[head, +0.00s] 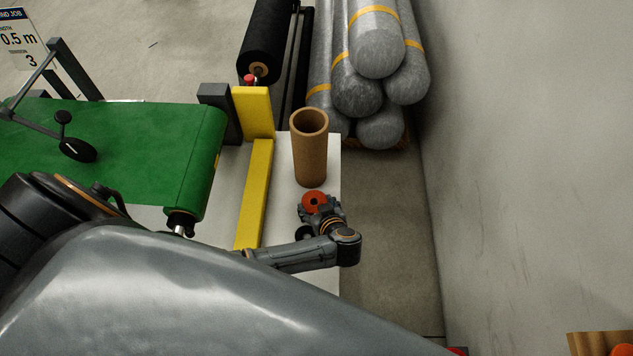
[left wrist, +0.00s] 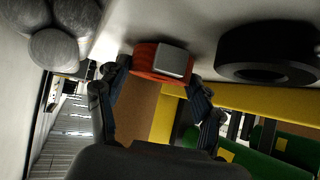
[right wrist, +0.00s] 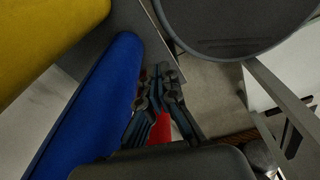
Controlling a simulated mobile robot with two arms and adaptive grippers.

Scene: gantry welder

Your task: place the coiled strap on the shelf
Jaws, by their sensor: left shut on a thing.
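The coiled strap (head: 314,201) is a small orange-red roll with a dark hole at its centre. In the left wrist view the strap (left wrist: 146,77) shows a grey metal buckle on its side. My left gripper (left wrist: 160,78) is shut on it, with one finger at each side. In the head view my left gripper (head: 320,212) is over the pale tabletop (head: 322,272), just in front of a brown cardboard tube. My right gripper (right wrist: 160,82) has its fingertips close together and holds nothing visible. I cannot tell which surface is the shelf.
The upright cardboard tube (head: 311,155) stands close behind the strap. A black roll (left wrist: 266,52) lies beside it. A yellow rail (head: 255,190) and green belt (head: 165,150) are to the left.

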